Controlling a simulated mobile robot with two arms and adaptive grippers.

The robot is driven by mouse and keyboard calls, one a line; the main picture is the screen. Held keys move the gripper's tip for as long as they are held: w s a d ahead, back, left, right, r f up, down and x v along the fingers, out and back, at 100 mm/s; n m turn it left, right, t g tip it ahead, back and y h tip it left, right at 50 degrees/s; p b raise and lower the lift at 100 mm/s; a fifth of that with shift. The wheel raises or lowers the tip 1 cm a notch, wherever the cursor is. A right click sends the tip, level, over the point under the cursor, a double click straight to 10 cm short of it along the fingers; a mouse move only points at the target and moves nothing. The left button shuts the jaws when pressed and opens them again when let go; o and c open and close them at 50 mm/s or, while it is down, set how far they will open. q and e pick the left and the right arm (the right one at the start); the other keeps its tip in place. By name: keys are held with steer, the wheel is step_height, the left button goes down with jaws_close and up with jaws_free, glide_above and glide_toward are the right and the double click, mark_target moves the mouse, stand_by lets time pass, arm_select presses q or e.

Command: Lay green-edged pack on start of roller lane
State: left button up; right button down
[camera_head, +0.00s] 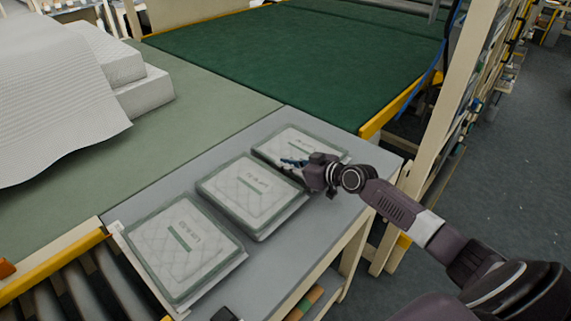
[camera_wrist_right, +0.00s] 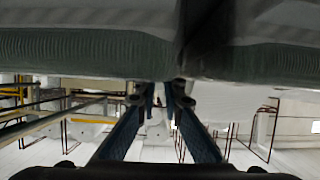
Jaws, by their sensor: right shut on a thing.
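Three pale quilted packs with grey-green edges lie in a row on the grey table: a near pack (camera_head: 160,258), a middle pack (camera_head: 236,184) and a far pack (camera_head: 318,144). The near pack lies beside the roller lane (camera_head: 85,284) at lower left. My right gripper (camera_head: 293,163) is at the near side of the far pack, by the gap to the middle pack, and is shut on a pack edge, apparently the far pack's. In the right wrist view its fingers (camera_wrist_right: 160,92) reach below two pack edges; their tips are unclear. My left gripper is not in view.
White wadding (camera_head: 60,105) is stacked on the green-grey surface at left. A dark green belt (camera_head: 290,55) with yellow edges runs behind the table. A cream post (camera_head: 455,100) stands close to my right arm.

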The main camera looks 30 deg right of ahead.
steer(key=c, duration=2.3)
jaws_free()
steer(key=shift+c, duration=0.2)
steer(key=shift+r, duration=0.25)
steer(key=v, duration=0.3)
steer(key=b+v, duration=0.1)
steer(key=v, duration=0.6)
steer(key=shift+s+f, duration=0.15)
steer(key=shift+f, duration=0.1)
steer(key=shift+b+v, duration=0.35)
steer(key=shift+v, duration=0.45)
steer(key=shift+o, duration=0.2)
steer(key=shift+r, duration=0.1)
